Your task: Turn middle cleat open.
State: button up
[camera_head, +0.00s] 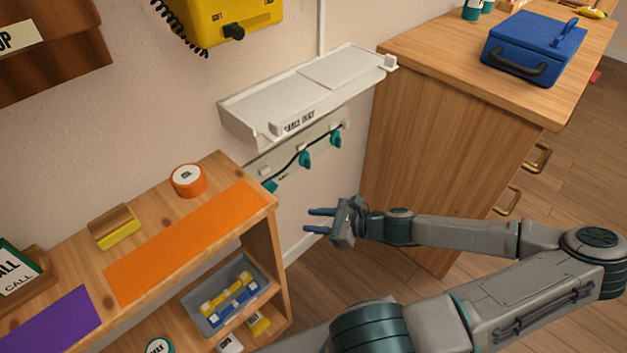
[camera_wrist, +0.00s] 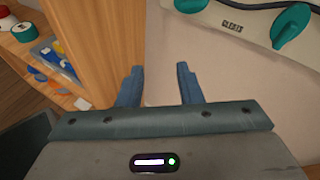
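The middle cleat (camera_head: 305,160) is a teal knob on a pale panel (camera_head: 322,131) low on the wall, between a left cleat (camera_head: 270,186) and a right cleat (camera_head: 336,139). A dark cable runs along them. My gripper (camera_head: 309,220) is open and empty, below and in front of the panel, apart from the cleats. In the wrist view, both blue fingers (camera_wrist: 158,82) are spread with nothing between them. A teal cleat (camera_wrist: 290,27) shows at the top right there, probably the middle one, beside a CLEATS label (camera_wrist: 232,27). Another teal cleat (camera_wrist: 190,4) is cut off at the top edge.
A white cable duct shelf (camera_head: 300,95) juts out above the cleats. A wooden shelf unit (camera_head: 262,235) stands left of my gripper, with an orange tape roll (camera_head: 188,180) on top. A wooden cabinet (camera_head: 450,140) with a blue case (camera_head: 530,48) stands right. Bare wall lies below the panel.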

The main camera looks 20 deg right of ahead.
aim_at(309, 166)
jog(key=w+d+r+m+t+h+b, duration=0.2)
jog(key=d+m+t+h+b, duration=0.2)
jog(key=d+m+t, duration=0.5)
jog(key=w+a+b, duration=0.1)
jog(key=w, duration=0.3)
jog(key=w+a+n+g+b, duration=0.1)
jog(key=w, duration=0.3)
jog(key=w+a+g+b, duration=0.1)
jog(key=w+b, duration=0.1)
jog(key=w, duration=0.1)
jog(key=shift+w+n, duration=0.3)
jog(key=shift+w, duration=0.1)
jog(key=shift+w+a, duration=0.2)
jog(key=shift+w, duration=0.45)
grip_shut()
jog(key=shift+a, duration=0.1)
